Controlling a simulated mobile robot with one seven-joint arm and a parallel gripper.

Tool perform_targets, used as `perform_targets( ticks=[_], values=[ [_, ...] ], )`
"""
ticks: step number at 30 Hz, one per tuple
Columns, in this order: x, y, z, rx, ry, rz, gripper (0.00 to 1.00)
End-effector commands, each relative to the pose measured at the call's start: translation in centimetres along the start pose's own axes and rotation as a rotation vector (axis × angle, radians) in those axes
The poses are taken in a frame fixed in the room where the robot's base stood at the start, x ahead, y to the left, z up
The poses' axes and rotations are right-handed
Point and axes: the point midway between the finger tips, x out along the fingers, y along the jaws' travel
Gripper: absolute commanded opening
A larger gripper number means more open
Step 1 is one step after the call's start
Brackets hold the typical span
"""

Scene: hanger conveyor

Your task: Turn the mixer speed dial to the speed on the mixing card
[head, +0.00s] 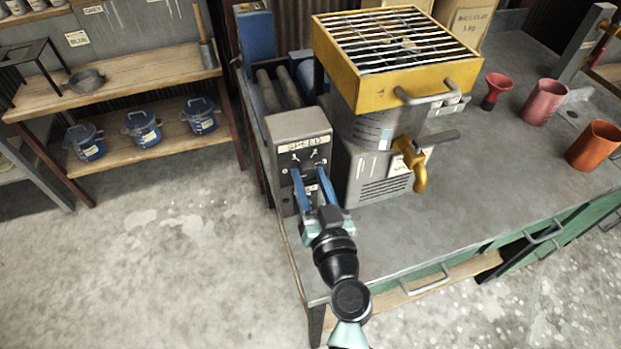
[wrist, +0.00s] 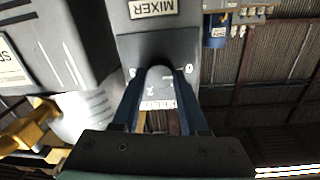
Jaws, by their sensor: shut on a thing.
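The grey mixer control box (head: 285,128) stands at the left end of the bench, with a label plate and small toggle switches on its front. It also shows in the wrist view, with a MIXER plate (wrist: 167,7). My gripper (head: 311,172) is at the front of this box, its two blue fingers pointing at it. In the wrist view the fingers are shut on a grey rounded knob, the speed dial (wrist: 159,76). The fingers hide much of the dial in the head view, and its setting cannot be read. I cannot make out the mixing card.
A mixing drum with a yellow grated top (head: 345,75) and a brass tap (head: 418,172) stands just right of the box. A red funnel (head: 497,88), a pink cup (head: 543,102) and an orange cup (head: 594,146) stand farther right. The bench front (head: 400,232) is clear.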

Motion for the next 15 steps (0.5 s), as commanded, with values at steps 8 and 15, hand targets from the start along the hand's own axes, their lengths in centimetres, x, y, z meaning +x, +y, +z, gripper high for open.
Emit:
perform_targets(
  ticks=[8, 15],
  values=[
    [-0.03, 0.03, 0.04, 0.035, -0.002, 0.001, 0.00],
    [-0.04, 0.07, 0.05, 0.168, -0.009, 0.004, 0.00]
  ],
)
